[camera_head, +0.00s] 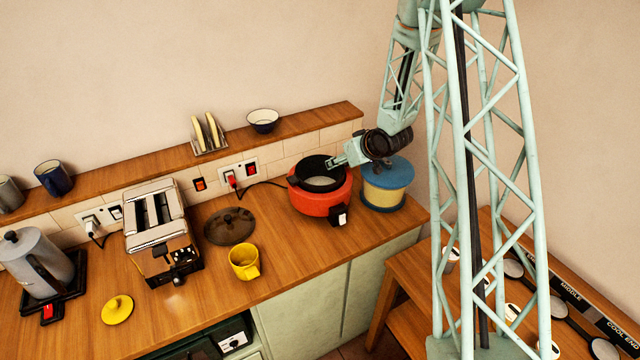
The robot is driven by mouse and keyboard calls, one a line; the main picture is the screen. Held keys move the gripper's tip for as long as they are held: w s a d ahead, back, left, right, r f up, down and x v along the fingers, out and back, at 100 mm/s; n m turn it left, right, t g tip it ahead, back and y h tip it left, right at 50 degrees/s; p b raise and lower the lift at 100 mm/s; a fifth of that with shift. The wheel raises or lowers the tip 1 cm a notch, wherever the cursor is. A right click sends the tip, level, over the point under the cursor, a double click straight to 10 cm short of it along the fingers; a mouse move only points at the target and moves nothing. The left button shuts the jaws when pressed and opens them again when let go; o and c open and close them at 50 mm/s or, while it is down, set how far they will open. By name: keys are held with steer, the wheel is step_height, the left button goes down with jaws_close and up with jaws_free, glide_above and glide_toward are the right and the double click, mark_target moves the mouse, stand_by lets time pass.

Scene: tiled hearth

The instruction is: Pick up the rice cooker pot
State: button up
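The rice cooker pot (312,165) is a dark inner pot with something pale inside. It sits in the red rice cooker (318,201) near the right end of the wooden counter. My gripper (334,161) is at the pot's right rim, reaching in from the right. Its fingertips are small and overlap the rim in this view, so I cannot tell whether they are apart or closed on it. A dark glass lid (229,226) lies on the counter to the left of the cooker.
A blue and cream canister (386,186) stands close right of the cooker, under my wrist. A yellow mug (244,263), a toaster (158,229) and a kettle (37,265) stand to the left. A shelf ledge with a bowl (263,120) and toast rack (209,136) runs behind.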

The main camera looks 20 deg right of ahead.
stand_by(0.4)
steer(key=c, duration=1.4)
steer(key=shift+r, duration=0.15)
steer(key=shift+c, duration=0.2)
steer(key=shift+w+r, duration=0.15)
steer(key=shift+r, duration=3.95)
jaws_close()
steer(key=shift+r, duration=0.8)
